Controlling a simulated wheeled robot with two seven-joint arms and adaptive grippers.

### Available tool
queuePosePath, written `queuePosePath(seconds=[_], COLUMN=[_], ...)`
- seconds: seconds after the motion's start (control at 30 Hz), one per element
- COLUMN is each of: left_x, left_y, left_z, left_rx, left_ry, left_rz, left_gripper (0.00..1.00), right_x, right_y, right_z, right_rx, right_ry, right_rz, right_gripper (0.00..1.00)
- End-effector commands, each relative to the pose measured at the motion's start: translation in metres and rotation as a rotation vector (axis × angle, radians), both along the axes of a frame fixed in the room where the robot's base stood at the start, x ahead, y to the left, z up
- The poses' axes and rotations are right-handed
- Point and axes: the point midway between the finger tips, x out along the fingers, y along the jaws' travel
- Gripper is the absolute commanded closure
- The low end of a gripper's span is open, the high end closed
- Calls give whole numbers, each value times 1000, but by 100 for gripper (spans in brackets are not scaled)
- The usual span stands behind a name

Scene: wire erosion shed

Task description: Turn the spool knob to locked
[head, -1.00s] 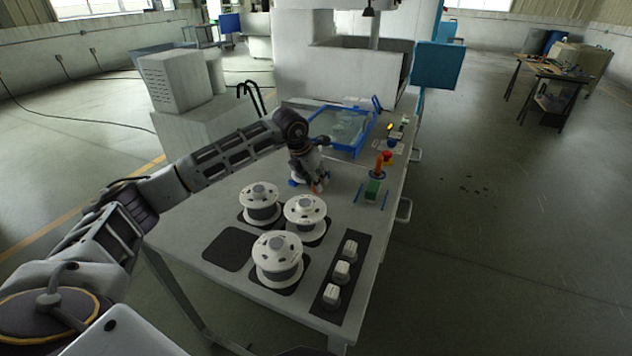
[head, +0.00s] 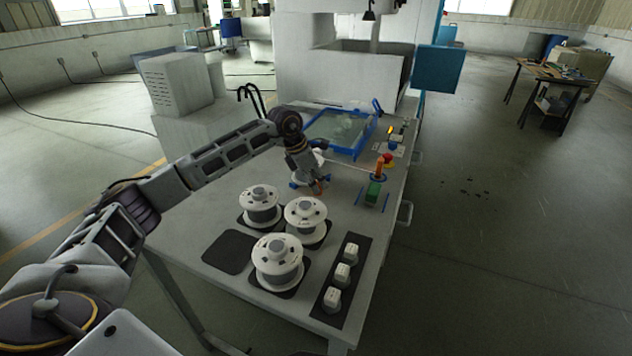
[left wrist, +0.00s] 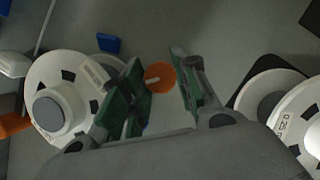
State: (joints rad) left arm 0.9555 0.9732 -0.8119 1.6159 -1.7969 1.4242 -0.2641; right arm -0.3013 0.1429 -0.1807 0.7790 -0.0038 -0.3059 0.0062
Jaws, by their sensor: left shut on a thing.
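The orange round spool knob (left wrist: 160,77) with a white line on it sits between the green-padded fingers of my left gripper (left wrist: 162,88) in the left wrist view. The white line runs nearly across the picture. In the head view my left gripper (head: 318,186) points down at the bench, beyond the white spools, and is shut on the knob, which is mostly hidden there. A white spool (left wrist: 60,105) with a grey hub lies left of the fingers in the wrist view. My right gripper is not in view.
Three white spools (head: 277,262) stand on dark pads at the near end of the bench (head: 190,230). White knobs (head: 342,273) line a dark strip beside them. A green block (head: 373,192) stands right of my gripper. A blue-rimmed tray (head: 340,133) lies behind it.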

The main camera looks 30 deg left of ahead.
Motion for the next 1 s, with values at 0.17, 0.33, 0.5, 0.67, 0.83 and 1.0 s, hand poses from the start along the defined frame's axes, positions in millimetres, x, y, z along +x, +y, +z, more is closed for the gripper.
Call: queuePosePath(seconds=[0.17,0.33,0.5,0.67,0.83,1.0], left_x=[0,0,0,1,1,1], left_y=[0,0,1,1,2,2], left_z=[1,1,0,0,0,0], left_rx=[0,1,0,1,2,3], left_ry=[-2,-2,-2,-1,-2,-1], left_rz=[-1,1,2,3,4,6], left_gripper=[94,60,49,49,49,49], right_x=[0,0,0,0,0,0], right_y=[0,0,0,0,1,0], right_z=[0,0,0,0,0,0], right_rx=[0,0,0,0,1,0], right_ry=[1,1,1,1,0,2], right_rz=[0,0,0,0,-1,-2], right_gripper=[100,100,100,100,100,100])
